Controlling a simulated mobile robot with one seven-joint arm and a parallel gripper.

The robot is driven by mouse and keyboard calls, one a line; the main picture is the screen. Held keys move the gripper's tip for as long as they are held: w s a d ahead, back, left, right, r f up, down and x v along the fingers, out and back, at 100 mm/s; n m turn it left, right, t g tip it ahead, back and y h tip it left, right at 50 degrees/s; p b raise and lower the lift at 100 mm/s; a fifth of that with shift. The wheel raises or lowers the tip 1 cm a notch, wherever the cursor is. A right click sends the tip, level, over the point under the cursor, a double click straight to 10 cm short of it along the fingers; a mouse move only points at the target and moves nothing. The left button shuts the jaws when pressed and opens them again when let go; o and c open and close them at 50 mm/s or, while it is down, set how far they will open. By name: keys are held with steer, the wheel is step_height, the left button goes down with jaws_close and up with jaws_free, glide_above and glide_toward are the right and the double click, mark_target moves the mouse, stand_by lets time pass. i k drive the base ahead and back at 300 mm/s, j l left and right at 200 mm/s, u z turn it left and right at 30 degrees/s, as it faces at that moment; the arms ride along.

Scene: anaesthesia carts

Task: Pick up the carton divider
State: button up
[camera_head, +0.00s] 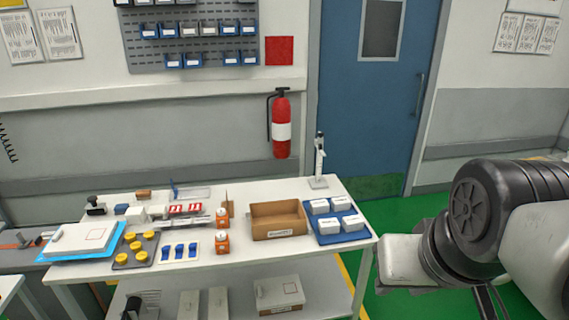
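A thin brown upright piece (227,208), which looks like the carton divider, stands on the white table just left of an open brown carton (278,220). It is small in the picture and partly behind an orange-and-white bottle (222,217), so I cannot be sure what it is. The carton has a label on its front and looks empty. My arm shows at the right, beyond the table's right end. My gripper is not in view.
A blue tray (342,236) with white boxes sits right of the carton. A second orange bottle (222,243) stands in front. Yellow-capped items on a dark tray (122,263), blue clips (180,251) and a white case (82,239) fill the left. A stand (319,172) rises at the back right.

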mark_target(229, 205)
steer(key=i+j+u, duration=0.25)
steer(key=i+j, duration=0.45)
steer(key=i+j+u, duration=0.25)
steer(key=i+j, duration=0.3)
steer(key=i, duration=0.25)
